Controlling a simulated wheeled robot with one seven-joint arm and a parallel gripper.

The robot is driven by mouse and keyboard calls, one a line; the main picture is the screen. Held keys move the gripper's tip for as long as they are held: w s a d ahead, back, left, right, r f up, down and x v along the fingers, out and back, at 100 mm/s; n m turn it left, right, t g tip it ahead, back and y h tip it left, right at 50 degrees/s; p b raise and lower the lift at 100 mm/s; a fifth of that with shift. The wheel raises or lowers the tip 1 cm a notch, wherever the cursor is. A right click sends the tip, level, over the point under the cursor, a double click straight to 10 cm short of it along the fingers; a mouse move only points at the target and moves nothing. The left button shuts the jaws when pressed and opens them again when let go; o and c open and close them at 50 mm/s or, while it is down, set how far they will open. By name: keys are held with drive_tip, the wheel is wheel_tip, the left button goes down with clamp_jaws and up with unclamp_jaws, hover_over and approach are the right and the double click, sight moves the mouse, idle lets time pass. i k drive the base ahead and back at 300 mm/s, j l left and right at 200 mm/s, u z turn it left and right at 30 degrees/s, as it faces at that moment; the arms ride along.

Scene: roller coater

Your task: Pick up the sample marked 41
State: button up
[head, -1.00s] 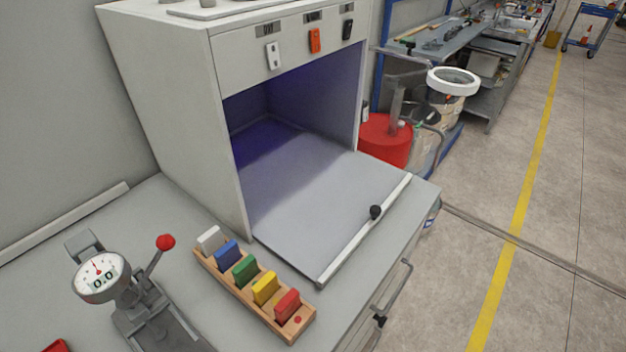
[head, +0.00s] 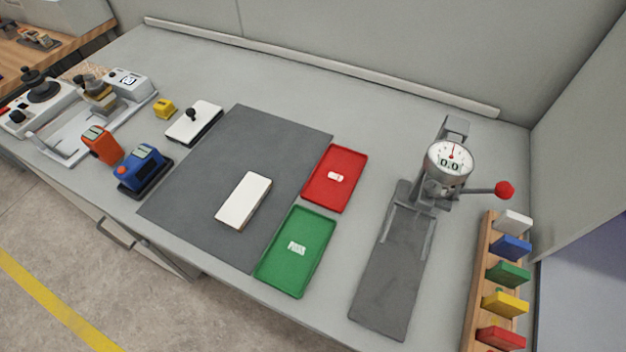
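A white rectangular block (head: 243,201) lies flat on a dark grey mat (head: 225,150) on the bench. I can read no number on it, and I see no legible 41 anywhere. A red tray (head: 322,192) and a green tray (head: 312,268) sit just right of the mat, each with a small white piece or label in its middle, too small to read. My gripper is not in view.
A dial gauge press (head: 448,165) with a red-knobbed lever stands right of the trays. A wooden rack (head: 471,308) holds several coloured blocks at the far right. Orange (head: 101,145) and blue (head: 143,168) devices and a white, black-knobbed plate (head: 194,122) are left of the mat.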

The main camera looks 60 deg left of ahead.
sight(236, 213)
drive_tip(key=k+u, duration=0.1)
drive_tip(key=u, duration=1.6)
drive_tip(key=l+z, duration=0.25)
drive_tip(key=z, duration=0.2)
drive_tip(key=k, duration=0.05)
